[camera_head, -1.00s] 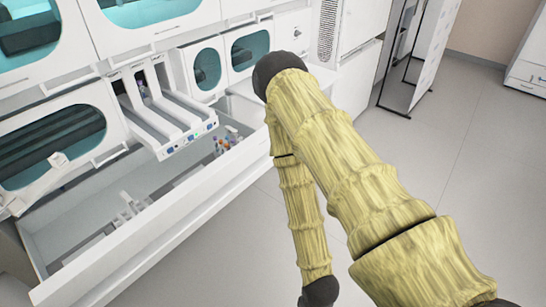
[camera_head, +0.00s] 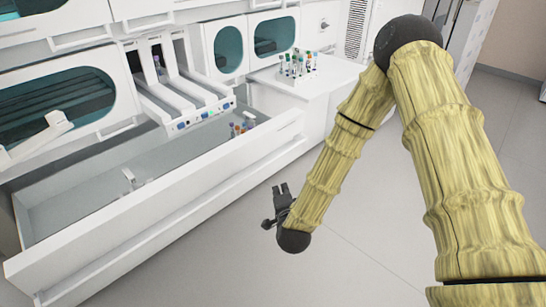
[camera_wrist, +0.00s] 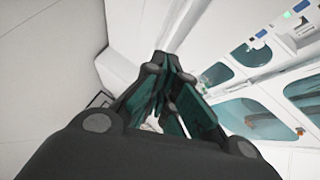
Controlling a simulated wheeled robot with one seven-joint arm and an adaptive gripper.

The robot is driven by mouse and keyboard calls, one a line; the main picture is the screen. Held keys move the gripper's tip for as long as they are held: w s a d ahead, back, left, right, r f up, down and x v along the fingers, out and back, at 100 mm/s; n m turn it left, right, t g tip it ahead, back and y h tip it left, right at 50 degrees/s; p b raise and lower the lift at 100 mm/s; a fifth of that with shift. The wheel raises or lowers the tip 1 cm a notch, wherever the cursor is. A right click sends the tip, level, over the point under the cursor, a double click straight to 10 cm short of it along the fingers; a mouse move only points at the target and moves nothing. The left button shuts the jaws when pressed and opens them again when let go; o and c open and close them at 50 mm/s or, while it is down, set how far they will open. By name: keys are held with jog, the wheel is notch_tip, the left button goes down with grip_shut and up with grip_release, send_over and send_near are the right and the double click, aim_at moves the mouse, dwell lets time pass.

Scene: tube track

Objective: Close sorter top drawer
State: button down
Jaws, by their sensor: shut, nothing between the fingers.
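The sorter's large white drawer (camera_head: 158,210) is pulled out at the left and centre of the head view. Its long front panel faces the floor area, and its inside is open to view. Several tubes with coloured caps (camera_head: 242,128) stand in its right end, and a small white holder (camera_head: 130,180) shows further left. My gripper (camera_head: 281,188) is in front of the panel, near its right part and apart from it in the picture. Its fingers are together and empty. In the wrist view my gripper (camera_wrist: 162,62) covers the middle; the drawer cannot be made out surely there.
A white track tray with lanes (camera_head: 185,105) juts out above the drawer. A rack of capped tubes (camera_head: 298,66) stands on a white cabinet top (camera_head: 315,88) to the right. Teal-windowed cabinets (camera_head: 60,110) line the back. The grey floor (camera_head: 345,265) before the drawer is clear.

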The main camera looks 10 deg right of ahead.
jog(key=w+d+r+m+t+h+b, duration=0.1)
jog(key=w+r+m+t+h+b, duration=0.15)
jog(key=w+r+m, duration=0.3)
jog(key=b, duration=0.1)
send_near(273, 134)
jog(key=w+d, duration=0.2)
jog(key=w, duration=0.1)
jog(key=shift+w+a+n, duration=0.45)
jog(key=shift+w+a, duration=0.15)
jog(key=shift+w, duration=0.05)
